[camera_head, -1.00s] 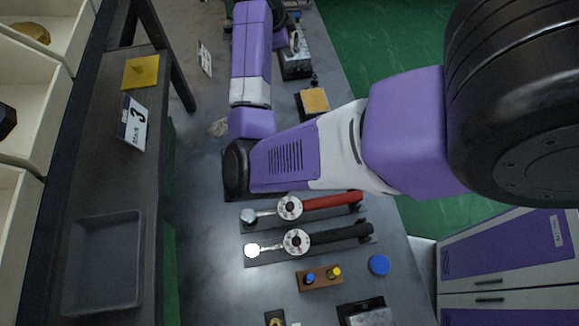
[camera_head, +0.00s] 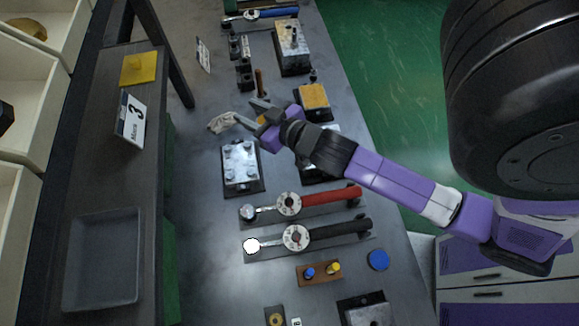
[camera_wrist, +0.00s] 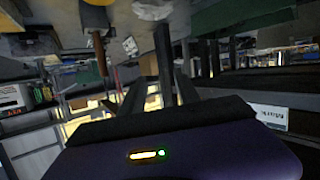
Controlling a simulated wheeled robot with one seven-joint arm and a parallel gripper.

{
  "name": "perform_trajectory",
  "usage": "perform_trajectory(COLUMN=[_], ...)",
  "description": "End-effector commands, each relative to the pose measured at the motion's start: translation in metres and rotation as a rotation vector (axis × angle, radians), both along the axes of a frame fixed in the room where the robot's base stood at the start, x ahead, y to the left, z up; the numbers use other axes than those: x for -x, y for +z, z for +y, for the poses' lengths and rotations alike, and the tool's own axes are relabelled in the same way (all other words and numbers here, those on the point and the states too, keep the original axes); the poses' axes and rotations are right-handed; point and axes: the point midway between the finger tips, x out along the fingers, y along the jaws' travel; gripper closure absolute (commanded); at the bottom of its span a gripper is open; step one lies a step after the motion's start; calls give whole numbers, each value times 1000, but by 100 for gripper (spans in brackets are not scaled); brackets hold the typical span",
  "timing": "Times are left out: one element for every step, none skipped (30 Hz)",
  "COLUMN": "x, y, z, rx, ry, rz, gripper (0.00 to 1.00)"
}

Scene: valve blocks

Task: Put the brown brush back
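A slim brown handle (camera_head: 259,82), which looks like the brown brush, stands beside small black blocks on the grey bench in the head view. Its bristles cannot be made out. A brown handle-like thing (camera_wrist: 99,54) also shows at the upper left of the wrist view. My gripper (camera_head: 247,112) is over the bench, just below the brown handle in the picture and apart from it. Its dark fingers are spread and point to the upper left. A small yellow-orange patch shows at the fingers; I cannot tell what it is.
A crumpled pale cloth (camera_head: 221,122) lies left of my gripper. A metal block with a yellow top (camera_head: 314,97) is to its right, and a bolted metal plate (camera_head: 240,165) is below. Red (camera_head: 331,197) and black (camera_head: 341,234) torque wrenches lie nearer. An empty grey tray (camera_head: 137,260) is at left.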

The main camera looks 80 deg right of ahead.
Motion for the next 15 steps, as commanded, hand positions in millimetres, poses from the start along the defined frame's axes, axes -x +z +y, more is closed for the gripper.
perform_trajectory(x=[15,21,31,39,47,59,68,76,87,95,102,111,117,122,128], y=[-5,-5,-5,-3,-2,2,5,9,15,21,26,33,38,43,48], z=[29,46,68,83,99,119,133,146,162,173,183,194,201,207,213], rx=[3,4,5,3,2,-4,-8,-13,-20,-25,-30,-37,-44,-47,-51], ry=[77,122,176,214,252,297,328,356,387,408,425,444,454,463,472], rz=[19,23,26,25,24,21,16,11,3,-4,-11,-20,-28,-34,-42], gripper=[62,62,62,62,62,62,62,62,62,62,62,62,62,62,62])
